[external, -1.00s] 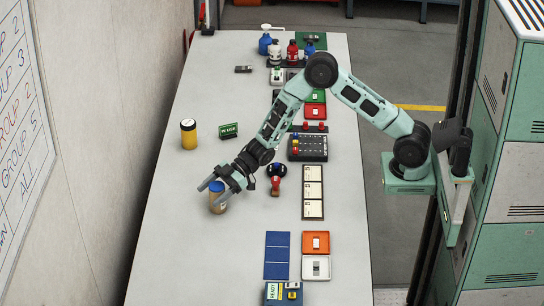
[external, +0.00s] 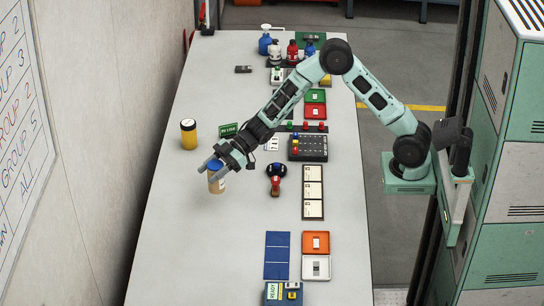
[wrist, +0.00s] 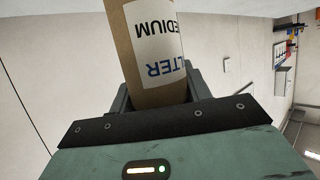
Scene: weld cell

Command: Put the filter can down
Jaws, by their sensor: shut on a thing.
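The filter can (external: 217,184) is a tan-brown cylinder with a blue lid and a white label. In the external view it is upright over the left part of the table. My gripper (external: 214,169) is shut around its upper part from the right. In the wrist view the can (wrist: 148,50) stands between my gripper's fingers (wrist: 158,98), its label text upside down; its far end is out of frame. The can looks a little above the tabletop, but the gap under it is hard to see.
A blue mat (external: 277,256) lies nearer the front. The table (external: 190,240) is bare left of the mat.

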